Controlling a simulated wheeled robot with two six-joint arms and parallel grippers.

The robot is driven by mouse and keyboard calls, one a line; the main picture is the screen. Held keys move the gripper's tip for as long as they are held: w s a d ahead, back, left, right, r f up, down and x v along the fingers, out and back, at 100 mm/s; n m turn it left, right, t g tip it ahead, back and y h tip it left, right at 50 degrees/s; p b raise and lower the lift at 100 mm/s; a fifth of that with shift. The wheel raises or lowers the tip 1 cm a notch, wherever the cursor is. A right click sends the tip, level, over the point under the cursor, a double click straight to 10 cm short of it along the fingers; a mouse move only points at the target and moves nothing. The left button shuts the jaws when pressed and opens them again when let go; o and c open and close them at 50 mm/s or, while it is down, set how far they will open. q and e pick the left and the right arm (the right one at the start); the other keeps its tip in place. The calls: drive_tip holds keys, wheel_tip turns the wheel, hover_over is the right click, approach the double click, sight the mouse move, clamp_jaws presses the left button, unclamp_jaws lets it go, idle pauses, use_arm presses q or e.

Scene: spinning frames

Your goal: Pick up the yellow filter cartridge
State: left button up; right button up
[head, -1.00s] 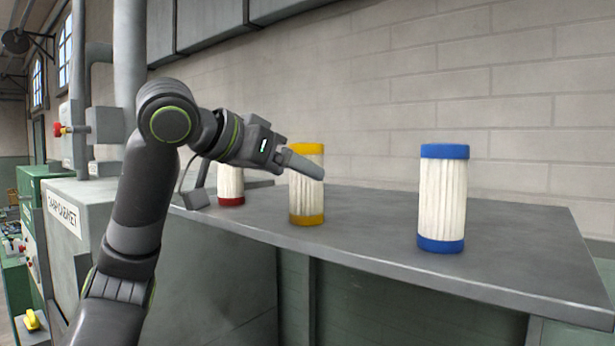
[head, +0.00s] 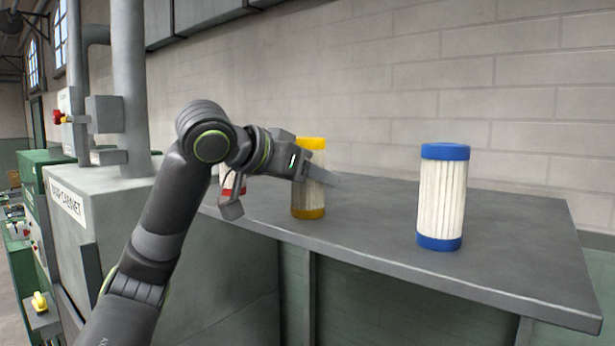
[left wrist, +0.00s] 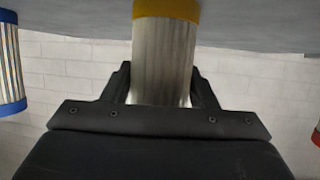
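The yellow filter cartridge (head: 308,194), white and pleated with yellow end caps, stands upright on the grey table in the head view. My left gripper (head: 323,177) is level with its upper half, and a finger crosses in front of it. In the left wrist view, the cartridge (left wrist: 165,55) stands between the two spread fingers of the left gripper (left wrist: 162,78). Its sides are very close to the fingers, and I cannot tell whether they touch. Its far end is hidden behind the gripper body. My right gripper is out of view.
A blue-capped cartridge (head: 442,198) stands on the table (head: 375,228) to the right. A red-capped cartridge (head: 231,185) stands to the left, mostly hidden by my arm. A brick wall (head: 420,90) rises behind. The table between yellow and blue is clear.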

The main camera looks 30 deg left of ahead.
use_arm(q)
drive_tip(key=c, duration=0.5)
drive_tip(key=shift+r, duration=0.1)
drive_tip(key=shift+c, duration=0.2)
